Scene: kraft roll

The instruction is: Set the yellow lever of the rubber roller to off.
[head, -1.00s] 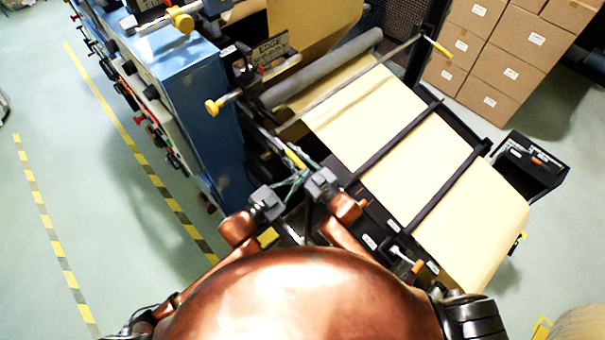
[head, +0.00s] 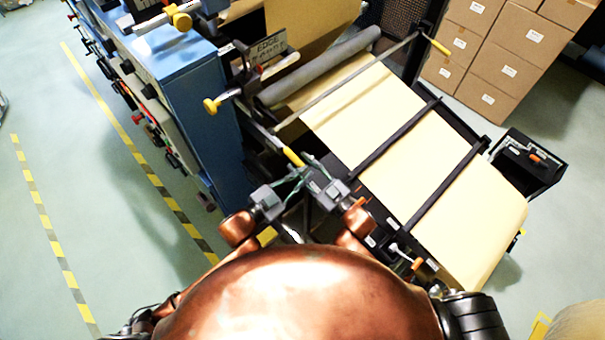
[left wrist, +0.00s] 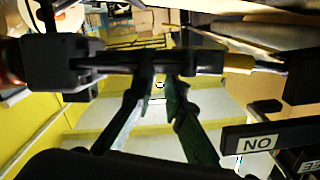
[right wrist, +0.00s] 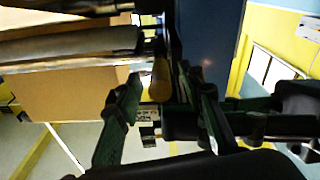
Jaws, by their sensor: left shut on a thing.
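The lever's yellow grip (head: 292,157) is at the end of a thin metal rod beside the rubber roller (head: 320,68). My right gripper (head: 308,164) is at the grip's near end. In the right wrist view the yellow grip (right wrist: 160,80) lies between the open fingers (right wrist: 157,88), with gaps beside it. My left gripper (head: 299,177) is just below and left of the right one, its fingers partly closed. In the left wrist view its fingertips (left wrist: 160,76) meet the dark right gripper fingers, apart from the yellow grip (left wrist: 238,62). What it holds is unclear.
The blue machine cabinet (head: 205,110) stands to the left. The paper table (head: 375,120) with black crossbars lies right. In the left wrist view a plate with the letters N and O (left wrist: 258,143) is at lower right.

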